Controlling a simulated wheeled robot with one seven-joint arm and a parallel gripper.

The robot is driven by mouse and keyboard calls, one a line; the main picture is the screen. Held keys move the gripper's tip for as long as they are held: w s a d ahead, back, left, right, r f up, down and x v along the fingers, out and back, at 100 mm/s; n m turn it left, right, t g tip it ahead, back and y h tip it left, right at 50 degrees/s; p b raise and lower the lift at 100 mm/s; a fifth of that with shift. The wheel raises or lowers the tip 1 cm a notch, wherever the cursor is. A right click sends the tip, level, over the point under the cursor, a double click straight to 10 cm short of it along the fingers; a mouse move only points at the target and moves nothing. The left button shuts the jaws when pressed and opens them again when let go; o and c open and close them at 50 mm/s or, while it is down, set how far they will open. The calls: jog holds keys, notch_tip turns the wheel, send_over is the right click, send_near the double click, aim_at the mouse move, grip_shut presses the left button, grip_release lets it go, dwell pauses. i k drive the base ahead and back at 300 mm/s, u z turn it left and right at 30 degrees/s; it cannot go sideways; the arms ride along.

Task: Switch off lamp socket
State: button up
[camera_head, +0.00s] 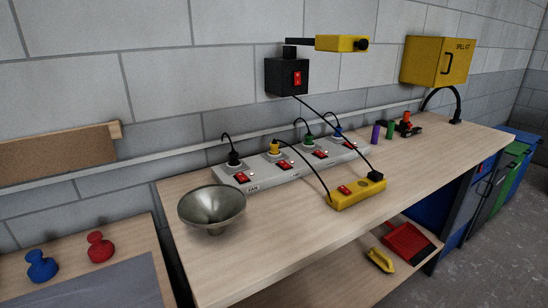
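A long grey power strip (290,166) lies on the wooden workbench along the wall. It has several sockets, each with a red rocker switch beside it. A black plug (234,158), a yellow plug (274,147), a green plug (308,140) and a blue plug (337,132) sit in the sockets from left to right. The label by the leftmost switch (240,177) seems to read FAN. The other labels are too small to read, so I cannot tell which socket is the lamp's. The switch positions are also unclear. My gripper is not in view.
A metal bowl (212,206) stands in front of the strip's left end. A yellow switched block (356,192) with cables lies in front of its right end. A black box with a red switch (287,77) is on the wall.

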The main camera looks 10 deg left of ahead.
aim_at(284, 164)
jog(key=u, duration=0.25)
jog(key=i, duration=0.9)
jog(key=u, duration=0.5)
